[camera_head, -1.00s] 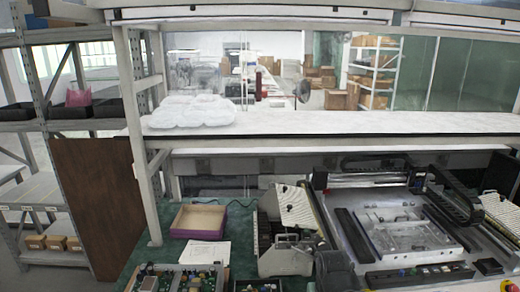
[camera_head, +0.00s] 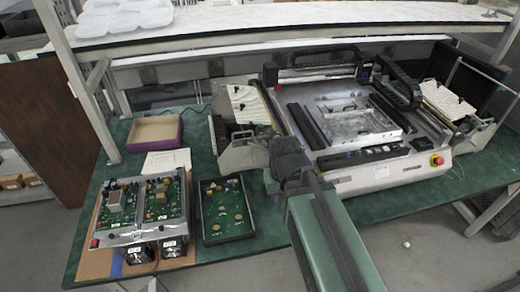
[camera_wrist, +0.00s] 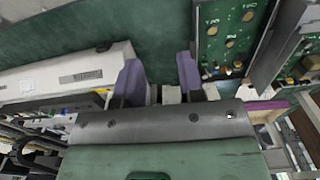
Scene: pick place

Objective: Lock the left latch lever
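The machine (camera_head: 350,120) stands on the green table, with a silver side unit (camera_head: 242,152) at its left end. That unit has a pale slanted plate (camera_head: 250,103) and small dark handles. I cannot clearly make out which part is the left latch lever. My dark wrist is just right of the side unit in the head view, and it hides part of the machine's front left corner. In the wrist view my gripper (camera_wrist: 158,62) has its two purple-grey fingers spread apart. Pale pieces (camera_wrist: 172,95) show between and behind the fingers; no grasp is visible.
Circuit boards (camera_head: 140,208) and a dark board tray (camera_head: 226,210) lie left of my arm. A purple-edged box (camera_head: 155,130) and a white sheet (camera_head: 166,162) lie behind them. The machine has a red button (camera_head: 437,160) at front right. Green tabletop is clear at right front.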

